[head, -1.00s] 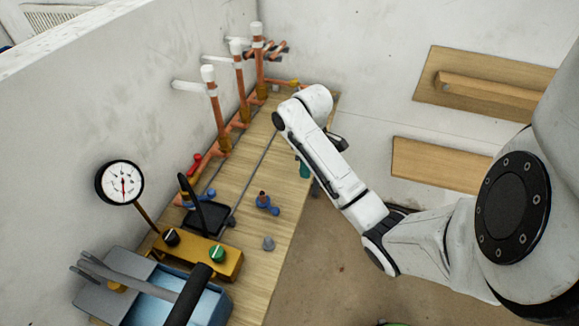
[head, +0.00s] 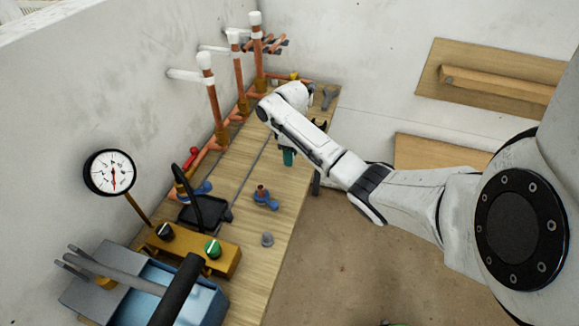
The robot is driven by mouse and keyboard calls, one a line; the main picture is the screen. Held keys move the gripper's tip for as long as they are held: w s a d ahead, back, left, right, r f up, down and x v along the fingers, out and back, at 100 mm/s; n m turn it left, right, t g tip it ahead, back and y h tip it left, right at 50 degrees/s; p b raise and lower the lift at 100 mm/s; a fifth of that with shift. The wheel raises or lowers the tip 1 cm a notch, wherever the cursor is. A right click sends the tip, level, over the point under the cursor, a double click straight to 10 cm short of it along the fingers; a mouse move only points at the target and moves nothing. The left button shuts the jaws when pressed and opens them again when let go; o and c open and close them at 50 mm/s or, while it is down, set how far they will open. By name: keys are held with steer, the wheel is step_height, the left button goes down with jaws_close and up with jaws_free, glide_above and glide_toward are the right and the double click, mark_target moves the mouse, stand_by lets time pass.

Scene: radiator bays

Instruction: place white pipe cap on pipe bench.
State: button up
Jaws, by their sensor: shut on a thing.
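The pipe bench (head: 245,275) is a long wooden top running along the left wall towards the back corner. My gripper (head: 288,157) is over the bench's right side, mostly hidden behind my white forearm; only a green part and a dark part show past it. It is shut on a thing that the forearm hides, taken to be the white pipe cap. I cannot see the cap or how high it is above the bench.
Copper pipes with white tops (head: 206,62) stand along the wall. A gauge (head: 110,173), mustard box (head: 222,262), blue toolbox (head: 205,305), black tray (head: 205,213), blue valve (head: 265,197) and small grey piece (head: 267,239) occupy the near half. Bare wood lies between valve and box.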

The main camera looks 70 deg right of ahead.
steer(key=shift+w+d+f+b, duration=0.3)
steer(key=shift+f+b, duration=0.3)
steer(key=shift+b, duration=0.2)
step_height(320, 180, down, 3)
steer(key=b, duration=0.2)
steer(key=shift+r+b, duration=0.15)
steer(key=shift+b, duration=0.15)
steer(key=o, duration=1)
steer(key=shift+f, duration=0.2)
step_height(320, 180, up, 12)
steer(key=shift+r+p, duration=0.25)
steer(key=shift+p, duration=0.2)
